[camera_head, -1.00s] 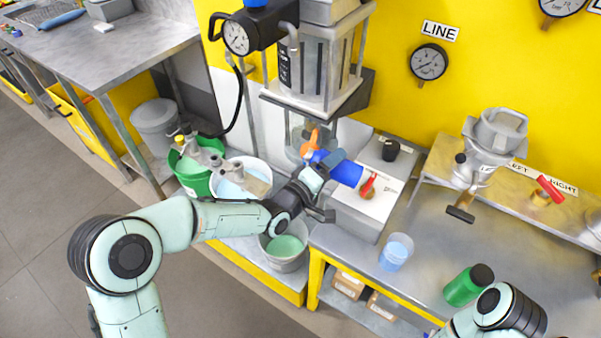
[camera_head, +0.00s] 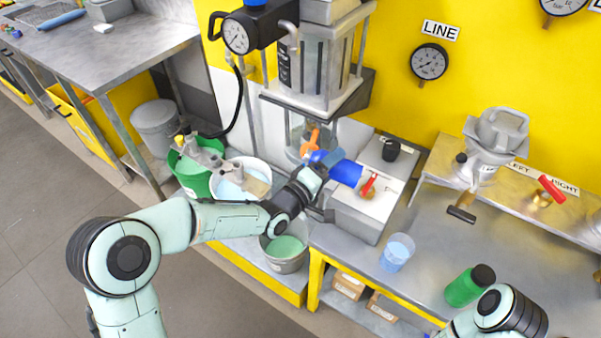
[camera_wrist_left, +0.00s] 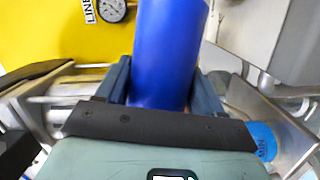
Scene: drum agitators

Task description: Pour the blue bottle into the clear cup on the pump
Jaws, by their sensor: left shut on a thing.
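My left gripper (camera_head: 322,190) is shut around the blue bottle (camera_head: 347,172), which lies tilted far over, close to horizontal, above the bench near the pump. In the left wrist view the blue bottle (camera_wrist_left: 168,55) stands between the two jaw pads; its lower part is hidden by the gripper. A clear vessel (camera_head: 296,128) stands under the metal pump housing (camera_head: 318,70), just left of and behind the bottle; I cannot tell whether it is the cup. An orange piece (camera_head: 311,140) shows at its front. I see no liquid leaving the bottle.
A clear cup with blue liquid (camera_head: 397,252) and a green bottle (camera_head: 468,286) stand on the bench. A bucket of green liquid (camera_head: 286,250) is below my left gripper.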

